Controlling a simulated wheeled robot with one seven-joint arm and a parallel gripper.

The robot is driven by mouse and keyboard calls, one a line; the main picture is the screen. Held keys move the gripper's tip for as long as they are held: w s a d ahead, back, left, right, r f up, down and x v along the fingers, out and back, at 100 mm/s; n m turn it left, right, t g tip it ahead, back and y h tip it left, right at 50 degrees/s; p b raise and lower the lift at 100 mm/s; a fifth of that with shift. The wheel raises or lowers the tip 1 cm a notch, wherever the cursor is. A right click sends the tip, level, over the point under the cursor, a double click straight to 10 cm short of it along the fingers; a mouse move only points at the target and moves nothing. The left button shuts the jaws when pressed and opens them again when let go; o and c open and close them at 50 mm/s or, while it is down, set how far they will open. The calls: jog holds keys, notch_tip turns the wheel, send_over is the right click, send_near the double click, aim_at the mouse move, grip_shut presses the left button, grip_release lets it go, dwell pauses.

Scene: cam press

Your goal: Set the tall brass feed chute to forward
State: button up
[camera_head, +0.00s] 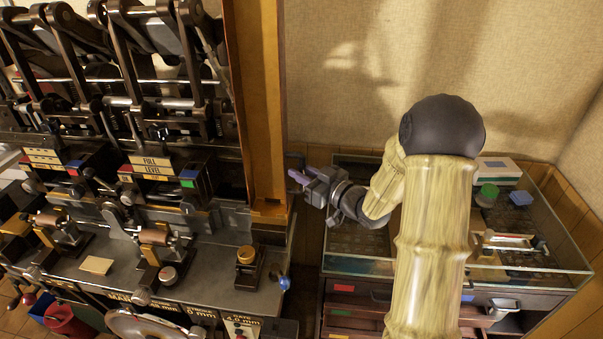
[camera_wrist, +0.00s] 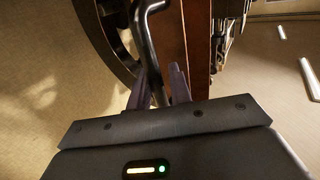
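The tall brass feed chute (camera_head: 258,100) stands upright at the right end of the press, with its foot at the bench edge. My gripper (camera_head: 297,178) is just right of the chute's lower part, pointing left toward it. In the wrist view, a dark bent bar (camera_wrist: 145,40) runs down to between my two fingers (camera_wrist: 160,92). The fingers are apart, with a small gap visible on the bar's right side. A brown upright face (camera_wrist: 186,40), apparently the chute's, is just right of the bar. Whether the bar belongs to the chute cannot be told.
The press (camera_head: 120,180) with its levers and labelled plates fills the left. A blue-knobbed lever (camera_head: 283,283) sticks out below the chute. A glass-topped cabinet (camera_head: 540,265) with drawers stands at the right, under my arm. A plain wall is behind.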

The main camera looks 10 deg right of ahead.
jog(key=b+v, duration=0.5)
jog(key=v, duration=1.2)
jog(key=shift+b, duration=0.35)
jog(key=shift+s+d+f, duration=0.1)
jog(key=shift+d, duration=0.05)
